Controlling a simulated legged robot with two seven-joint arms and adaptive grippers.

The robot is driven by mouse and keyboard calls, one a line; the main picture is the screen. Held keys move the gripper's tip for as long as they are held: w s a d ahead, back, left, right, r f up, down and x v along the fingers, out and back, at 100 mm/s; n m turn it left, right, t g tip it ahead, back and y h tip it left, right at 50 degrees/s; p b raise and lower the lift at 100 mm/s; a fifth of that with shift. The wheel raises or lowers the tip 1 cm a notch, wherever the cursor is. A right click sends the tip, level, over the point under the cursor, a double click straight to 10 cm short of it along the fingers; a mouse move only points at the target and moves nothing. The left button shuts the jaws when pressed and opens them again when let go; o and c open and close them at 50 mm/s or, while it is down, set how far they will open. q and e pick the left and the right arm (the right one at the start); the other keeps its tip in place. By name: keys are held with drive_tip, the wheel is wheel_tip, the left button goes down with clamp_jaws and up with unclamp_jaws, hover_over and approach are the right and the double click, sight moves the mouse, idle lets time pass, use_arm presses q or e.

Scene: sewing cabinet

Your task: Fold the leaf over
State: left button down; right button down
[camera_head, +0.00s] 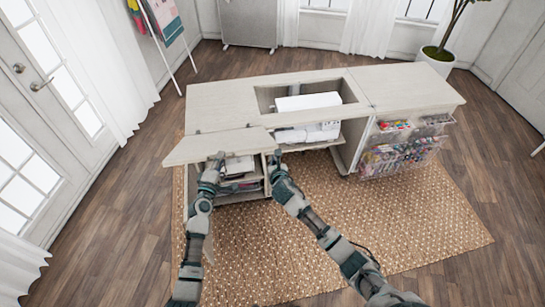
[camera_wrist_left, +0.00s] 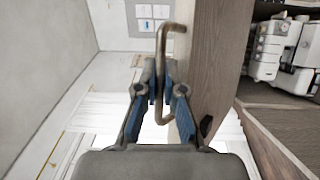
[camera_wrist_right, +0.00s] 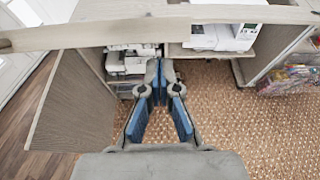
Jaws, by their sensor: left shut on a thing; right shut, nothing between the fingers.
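The pale wooden leaf (camera_head: 215,147) juts from the front left of the sewing cabinet (camera_head: 222,103), slightly tilted against its top. My left gripper (camera_head: 214,160) is just below the leaf's front edge. In the left wrist view it is shut on a bent metal handle (camera_wrist_left: 163,45) beside a wooden panel (camera_wrist_left: 212,60); I cannot tell whether this panel is the leaf or a door. My right gripper (camera_head: 275,158) is shut and empty by the leaf's right end. In the right wrist view, its closed fingers (camera_wrist_right: 159,75) point below a pale wooden edge (camera_wrist_right: 150,31).
White machines (camera_wrist_left: 283,45) stand inside the cabinet. A white machine (camera_head: 308,102) sits in the cabinet's top opening. Thread racks (camera_head: 398,155) hang at the right. A panel stands open at left in the right wrist view (camera_wrist_right: 72,110). The woven rug (camera_head: 330,225) in front is clear.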

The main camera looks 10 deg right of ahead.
use_arm(q)
drive_tip(key=shift+r, duration=0.1)
use_arm(e)
drive_tip(key=shift+w+r, duration=0.4)
drive_tip(key=shift+r, duration=0.2)
